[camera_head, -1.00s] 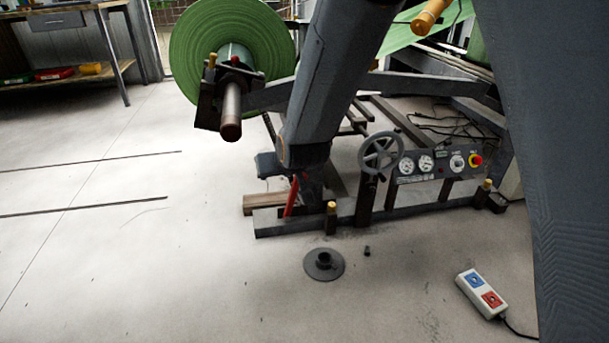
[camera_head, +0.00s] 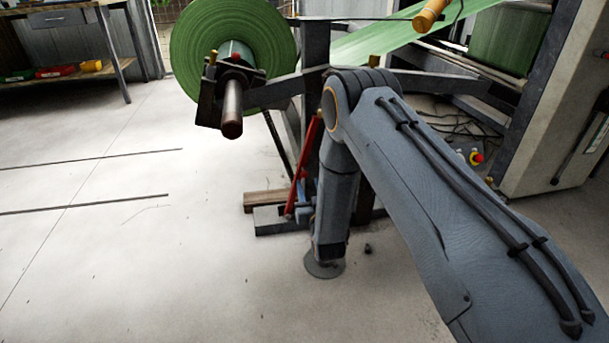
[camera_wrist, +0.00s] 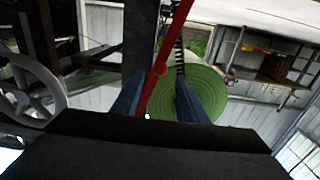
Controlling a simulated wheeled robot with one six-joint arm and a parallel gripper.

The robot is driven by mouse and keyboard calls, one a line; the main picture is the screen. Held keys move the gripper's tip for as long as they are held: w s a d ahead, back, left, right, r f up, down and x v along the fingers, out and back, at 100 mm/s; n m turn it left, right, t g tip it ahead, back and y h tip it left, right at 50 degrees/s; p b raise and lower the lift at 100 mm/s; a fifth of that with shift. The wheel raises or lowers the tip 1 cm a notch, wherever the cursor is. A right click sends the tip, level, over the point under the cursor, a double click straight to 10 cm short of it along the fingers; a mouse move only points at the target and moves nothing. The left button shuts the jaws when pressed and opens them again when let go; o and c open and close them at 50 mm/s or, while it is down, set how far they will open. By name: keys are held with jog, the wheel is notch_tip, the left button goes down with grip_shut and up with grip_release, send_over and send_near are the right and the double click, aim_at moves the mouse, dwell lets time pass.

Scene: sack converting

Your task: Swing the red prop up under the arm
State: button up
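The red prop (camera_head: 300,172) is a thin bar leaning up and to the right beside the dark post of the roll stand. Its top shows just below the stand's grey arm (camera_head: 278,95); I cannot tell whether they touch. In the wrist view the red prop (camera_wrist: 159,68) runs between the fingers of my gripper (camera_wrist: 158,100), nearer the left finger. A gap shows right of the bar, so the fingers look open around it. In the head view my gripper (camera_head: 302,193) is mostly hidden by my wrist, low beside the prop.
The green roll (camera_head: 225,50) sits on its shaft at the stand arm's end. A wooden block (camera_head: 262,199) lies by the prop's foot. A handwheel (camera_wrist: 30,90) shows in the wrist view.

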aim_at(306, 176)
jog(key=b+x, duration=0.3)
jog(key=x, duration=0.4)
jog(key=shift+w+a, duration=0.1)
jog(key=shift+w, duration=0.15)
jog(key=shift+c, duration=0.4)
jog(key=shift+f, duration=0.1)
grip_shut()
